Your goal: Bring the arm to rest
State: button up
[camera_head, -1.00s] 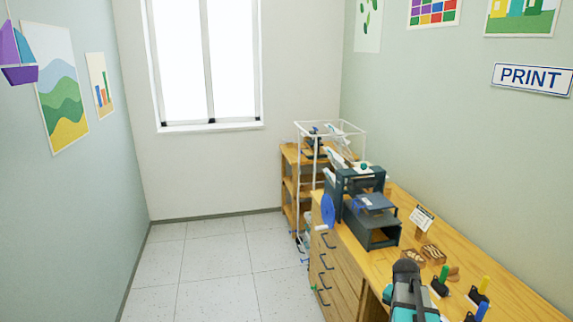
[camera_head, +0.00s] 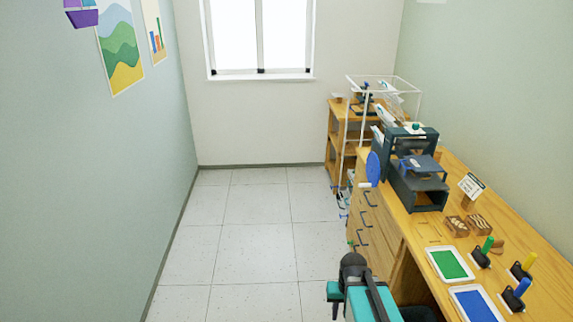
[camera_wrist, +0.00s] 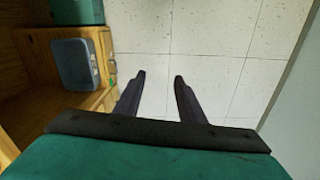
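My gripper shows in the wrist view (camera_wrist: 160,78), its two dark fingers apart with only floor tiles between them. It is open and empty. In the head view my arm (camera_head: 365,295), teal and dark grey, shows at the bottom, left of the wooden workbench (camera_head: 420,232). The fingertips cannot be made out in the head view.
The bench holds a dark press (camera_head: 418,185), stamp blocks (camera_head: 467,225), a green pad (camera_head: 450,264), a blue pad (camera_head: 474,303) and several rollers. A white wire rack (camera_head: 349,130) and wooden shelf (camera_head: 333,145) stand behind. The tiled floor (camera_head: 240,240) at left is clear.

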jog(key=s+a+f+n+g+b, duration=0.1)
jog(key=s+f+g+b, duration=0.5)
jog(key=s+f, duration=2)
notch_tip(320, 180, down, 3)
jog(key=a+b, duration=0.1)
jog(key=b, duration=0.3)
jog(key=shift+s+r, duration=0.2)
jog(key=shift+s, duration=0.15)
jog(key=shift+c, duration=0.6)
jog(key=shift+d, duration=0.2)
